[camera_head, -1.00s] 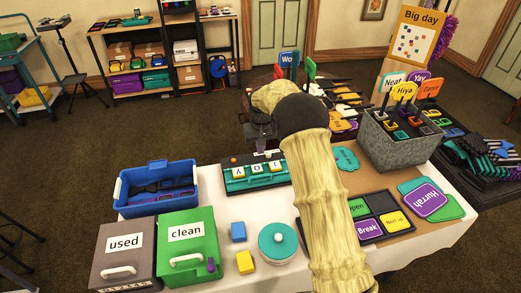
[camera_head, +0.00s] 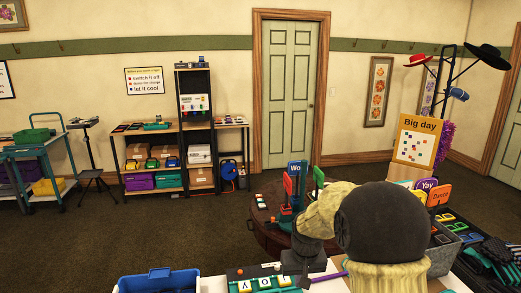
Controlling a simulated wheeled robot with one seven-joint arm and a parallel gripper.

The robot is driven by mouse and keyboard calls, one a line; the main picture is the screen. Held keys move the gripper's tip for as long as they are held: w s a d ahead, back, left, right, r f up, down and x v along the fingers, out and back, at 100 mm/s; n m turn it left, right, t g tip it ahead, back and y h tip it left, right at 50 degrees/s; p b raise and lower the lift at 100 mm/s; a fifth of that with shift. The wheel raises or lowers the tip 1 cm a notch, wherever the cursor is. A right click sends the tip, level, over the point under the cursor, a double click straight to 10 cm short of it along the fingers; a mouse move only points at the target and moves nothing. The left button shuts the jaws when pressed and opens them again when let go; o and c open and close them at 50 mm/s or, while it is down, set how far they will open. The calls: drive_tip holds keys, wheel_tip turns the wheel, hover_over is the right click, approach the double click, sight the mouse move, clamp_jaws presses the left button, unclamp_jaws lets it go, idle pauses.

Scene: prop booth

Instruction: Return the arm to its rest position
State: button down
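My arm (camera_head: 385,225) rises from the bottom of the head view, right of the middle, with a cream sleeve and a dark round joint. It bends to the left over the far edge of the white table. My gripper is not clearly visible; a dark grey part at the arm's left end (camera_head: 303,258) hangs near the table, and its fingers cannot be made out. I cannot tell whether it holds anything.
A teal letter board (camera_head: 262,284) and blue bin (camera_head: 158,281) stand on the table at the bottom. A round brown table (camera_head: 268,236) with upright signs is behind the arm. A grey box (camera_head: 445,257) is at right. Open carpet lies at left.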

drive_tip(key=s+d, duration=0.2)
drive_tip(key=s, duration=0.7)
drive_tip(key=s+d+r+m, duration=0.1)
drive_tip(key=s+d, duration=0.1)
drive_tip(key=s, duration=0.8)
drive_tip(key=shift+s+d+t, duration=0.2)
drive_tip(key=shift+d+t, duration=0.05)
drive_tip(key=shift+t, duration=0.15)
